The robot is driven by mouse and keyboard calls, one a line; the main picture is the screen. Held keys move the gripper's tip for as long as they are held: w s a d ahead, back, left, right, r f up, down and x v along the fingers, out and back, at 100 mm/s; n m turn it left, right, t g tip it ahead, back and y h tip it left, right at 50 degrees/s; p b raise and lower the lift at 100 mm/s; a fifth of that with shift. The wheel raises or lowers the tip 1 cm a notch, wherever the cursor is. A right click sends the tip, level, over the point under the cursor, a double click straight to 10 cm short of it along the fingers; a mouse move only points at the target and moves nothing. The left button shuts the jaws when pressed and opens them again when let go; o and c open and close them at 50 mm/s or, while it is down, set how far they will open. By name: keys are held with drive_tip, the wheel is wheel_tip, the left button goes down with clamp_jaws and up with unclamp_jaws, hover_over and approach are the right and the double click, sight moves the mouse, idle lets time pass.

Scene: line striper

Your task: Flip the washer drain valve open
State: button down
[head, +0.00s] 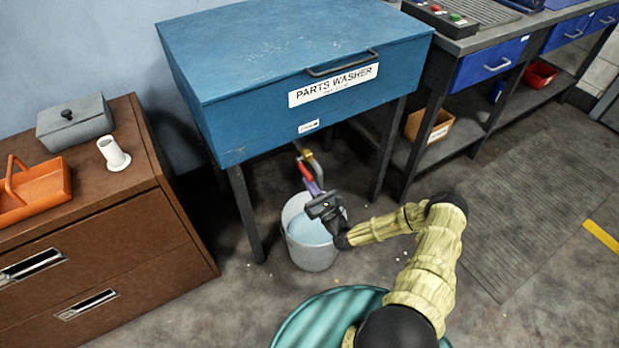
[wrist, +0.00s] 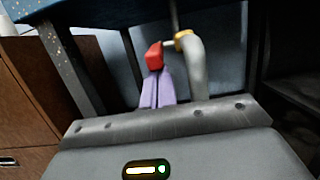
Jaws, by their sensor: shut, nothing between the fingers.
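The blue parts washer (head: 290,60) stands on dark legs. Its drain valve hangs underneath, with a brass fitting (head: 308,155) and a red lever (head: 305,172). In the wrist view the red lever (wrist: 154,56) sits left of the brass collar (wrist: 184,38) on a grey pipe (wrist: 194,70) that bends downward. My gripper (head: 313,184) has purple fingers, shut and empty. In the wrist view the fingertips (wrist: 156,78) are right at the lower end of the red lever. I cannot tell whether they touch it.
A pale bucket (head: 313,256) with light blue liquid stands on the floor below the valve. A brown cabinet (head: 100,240) stands left, a workbench (head: 470,40) right. A round teal drum top (head: 310,318) is in front. Open floor lies to the right.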

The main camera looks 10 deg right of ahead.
drive_tip(key=shift+r+p, duration=0.1)
drive_tip(key=shift+p, duration=0.3)
drive_tip(key=shift+s, duration=0.1)
drive_tip(key=p+v, duration=0.1)
drive_tip(key=v, duration=1.6)
drive_tip(key=shift+s+r, duration=0.2)
drive_tip(key=shift+s, duration=0.05)
drive_tip(key=shift+g, duration=0.3)
